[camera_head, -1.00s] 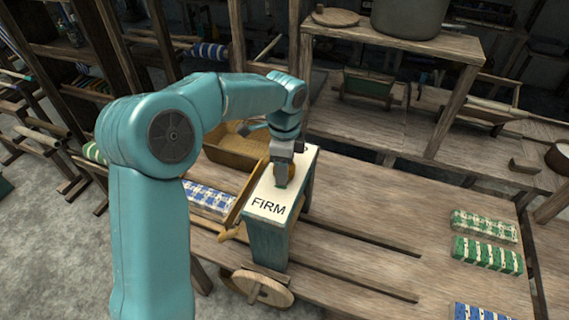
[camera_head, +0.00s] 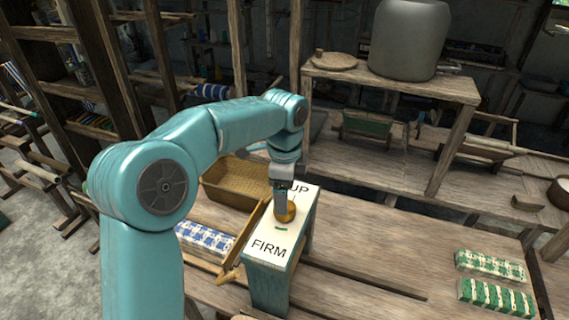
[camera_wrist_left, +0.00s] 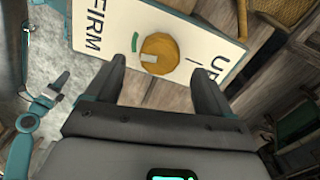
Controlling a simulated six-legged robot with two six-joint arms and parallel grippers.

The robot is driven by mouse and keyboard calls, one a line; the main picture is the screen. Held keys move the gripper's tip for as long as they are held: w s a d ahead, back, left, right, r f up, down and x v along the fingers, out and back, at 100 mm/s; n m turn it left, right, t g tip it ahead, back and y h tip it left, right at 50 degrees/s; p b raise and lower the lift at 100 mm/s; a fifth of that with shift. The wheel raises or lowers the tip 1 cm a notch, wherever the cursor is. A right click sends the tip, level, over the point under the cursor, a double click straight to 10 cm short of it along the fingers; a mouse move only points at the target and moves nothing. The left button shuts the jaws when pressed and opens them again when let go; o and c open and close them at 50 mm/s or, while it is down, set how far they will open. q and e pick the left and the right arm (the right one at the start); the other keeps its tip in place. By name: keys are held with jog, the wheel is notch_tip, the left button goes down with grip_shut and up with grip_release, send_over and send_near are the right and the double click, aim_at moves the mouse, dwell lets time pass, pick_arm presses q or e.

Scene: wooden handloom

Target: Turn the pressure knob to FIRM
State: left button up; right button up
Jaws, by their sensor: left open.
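A yellow round knob (camera_head: 287,212) sits on a white panel (camera_head: 272,260) on top of a teal box, between the words FIRM and UP. In the left wrist view the knob (camera_wrist_left: 163,50) has a pale mark on its left side, on the FIRM side, near but not quite in line with a green mark (camera_wrist_left: 135,42). My left gripper (camera_wrist_left: 158,70) is open, with its fingers on either side below the knob. Contact cannot be told. In the head view my left gripper (camera_head: 282,207) partly hides the knob. A small teal arm with a grey end, probably my right gripper (camera_wrist_left: 53,92), shows far off.
A wicker basket (camera_head: 236,182) lies behind the box. Blue-checked cloth (camera_head: 205,240) lies to its left and green-checked cloths (camera_head: 490,265) to the right on the wooden slats. A shelf with a grey pot (camera_head: 410,40) stands behind.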

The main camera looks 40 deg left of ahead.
pick_arm(q)
notch_tip(320, 180, up, 11)
jog(key=shift+p, duration=0.35)
dwell(0.4)
